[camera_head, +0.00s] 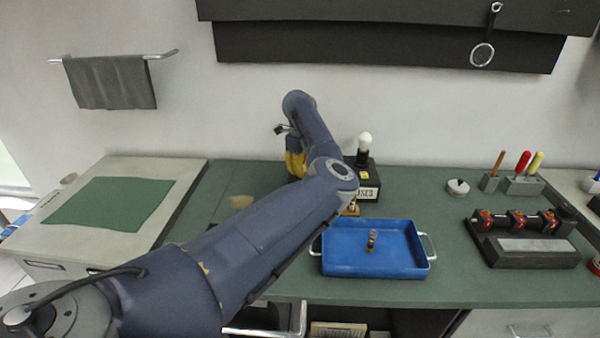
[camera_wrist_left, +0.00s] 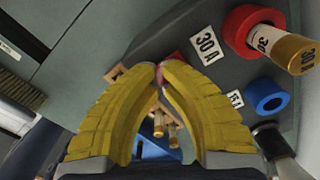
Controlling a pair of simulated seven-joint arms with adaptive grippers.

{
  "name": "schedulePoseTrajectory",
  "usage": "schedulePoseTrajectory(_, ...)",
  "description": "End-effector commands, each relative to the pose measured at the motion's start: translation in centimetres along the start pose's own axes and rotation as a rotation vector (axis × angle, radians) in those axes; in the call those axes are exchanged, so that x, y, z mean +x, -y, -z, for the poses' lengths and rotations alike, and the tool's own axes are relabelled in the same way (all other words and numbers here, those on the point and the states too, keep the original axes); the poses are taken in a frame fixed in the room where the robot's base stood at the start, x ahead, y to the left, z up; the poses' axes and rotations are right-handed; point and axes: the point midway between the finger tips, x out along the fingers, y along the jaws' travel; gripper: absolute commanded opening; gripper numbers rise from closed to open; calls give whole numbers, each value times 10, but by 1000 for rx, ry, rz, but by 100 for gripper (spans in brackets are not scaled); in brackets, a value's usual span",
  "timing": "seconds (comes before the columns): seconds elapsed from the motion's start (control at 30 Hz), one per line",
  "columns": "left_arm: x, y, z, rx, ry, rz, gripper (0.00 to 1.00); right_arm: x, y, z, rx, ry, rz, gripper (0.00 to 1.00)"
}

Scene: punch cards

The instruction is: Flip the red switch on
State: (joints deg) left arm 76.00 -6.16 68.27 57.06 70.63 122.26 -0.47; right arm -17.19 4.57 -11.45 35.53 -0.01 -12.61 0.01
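My left gripper (camera_wrist_left: 160,75) has yellow fingers whose tips come together in front of a dark grey panel (camera_wrist_left: 180,50) in the left wrist view. A small red spot (camera_wrist_left: 160,77) shows between the tips. It may be the red switch, but too little shows to tell, nor whether the tips hold it. In the head view the left gripper (camera_head: 295,160) is beside a black box (camera_head: 368,178) with a white bulb (camera_head: 365,141) on top. My arm hides part of that box. No switch shows clearly in the head view. My right gripper is out of view.
The panel carries a red ring socket (camera_wrist_left: 238,35) with a fuse and a blue ring socket (camera_wrist_left: 265,97). A blue tray (camera_head: 360,265) stands in front of the box on the green bench (camera_head: 460,290). A rack (camera_head: 525,240) and tools are on the right.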

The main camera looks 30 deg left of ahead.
Motion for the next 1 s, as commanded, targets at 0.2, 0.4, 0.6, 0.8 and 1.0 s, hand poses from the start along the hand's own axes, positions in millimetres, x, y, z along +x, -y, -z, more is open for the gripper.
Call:
schedulePoseTrajectory(0.2, 3, 0, 0, 0, 0, 0, 0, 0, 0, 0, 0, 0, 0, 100)
schedulePoseTrajectory(0.4, 6, 0, 0, -1, -1, 0, 0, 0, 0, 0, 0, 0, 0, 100)
schedulePoseTrajectory(0.6, 9, 0, 0, -1, -1, -1, 0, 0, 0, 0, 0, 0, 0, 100)
schedulePoseTrajectory(0.8, 7, 0, 0, 0, -1, -2, 0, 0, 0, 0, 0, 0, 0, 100)
schedulePoseTrajectory(1.0, -6, 0, 0, -1, -1, 0, 0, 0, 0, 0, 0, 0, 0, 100)
